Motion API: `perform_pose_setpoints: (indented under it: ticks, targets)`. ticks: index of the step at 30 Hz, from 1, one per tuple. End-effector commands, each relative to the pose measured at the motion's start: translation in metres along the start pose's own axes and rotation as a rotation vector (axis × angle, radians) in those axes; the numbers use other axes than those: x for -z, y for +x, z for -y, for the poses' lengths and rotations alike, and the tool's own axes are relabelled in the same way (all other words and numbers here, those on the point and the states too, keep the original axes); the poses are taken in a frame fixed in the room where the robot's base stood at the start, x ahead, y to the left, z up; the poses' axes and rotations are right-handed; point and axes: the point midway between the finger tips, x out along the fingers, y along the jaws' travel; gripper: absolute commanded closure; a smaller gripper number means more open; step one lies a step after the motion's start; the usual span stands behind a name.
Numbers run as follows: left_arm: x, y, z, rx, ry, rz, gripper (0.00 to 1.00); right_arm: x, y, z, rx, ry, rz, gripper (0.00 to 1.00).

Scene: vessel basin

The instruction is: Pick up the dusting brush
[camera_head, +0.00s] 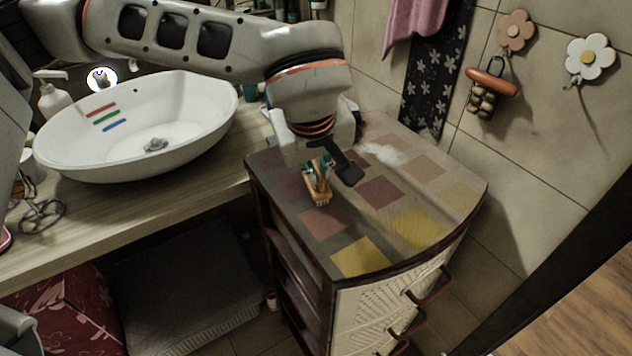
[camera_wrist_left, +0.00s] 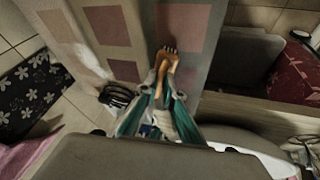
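My right gripper is not in view.
A white vessel basin (camera_head: 190,105) stands on the wooden counter (camera_head: 150,200) at left. A whitish patch (camera_head: 388,153) lies on the cabinet top behind the gripper. Tiled wall with hooks and a hanging dark cloth (camera_head: 432,70) bounds the right. The cabinet top's front right is clear.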

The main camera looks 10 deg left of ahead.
Motion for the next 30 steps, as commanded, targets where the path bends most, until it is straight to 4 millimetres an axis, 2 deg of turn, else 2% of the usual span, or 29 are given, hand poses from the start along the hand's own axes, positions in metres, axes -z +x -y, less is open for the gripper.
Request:
perform_pose_setpoints:
  ticks: [11, 17, 23, 30]
  targets:
    - [0.001, -0.002, -0.001, 0.0, 0.0, 0.0, 1.0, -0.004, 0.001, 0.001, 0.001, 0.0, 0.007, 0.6]
    - [0.008, -0.018, -0.004, -0.002, -0.002, -0.003, 1.0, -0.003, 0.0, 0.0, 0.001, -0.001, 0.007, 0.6]
    - [0.024, -0.057, -0.013, -0.004, -0.003, -0.005, 1.0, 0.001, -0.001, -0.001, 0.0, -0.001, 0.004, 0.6]
    - [0.05, -0.118, -0.026, -0.003, -0.004, -0.005, 1.0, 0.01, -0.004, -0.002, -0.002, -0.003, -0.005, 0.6]
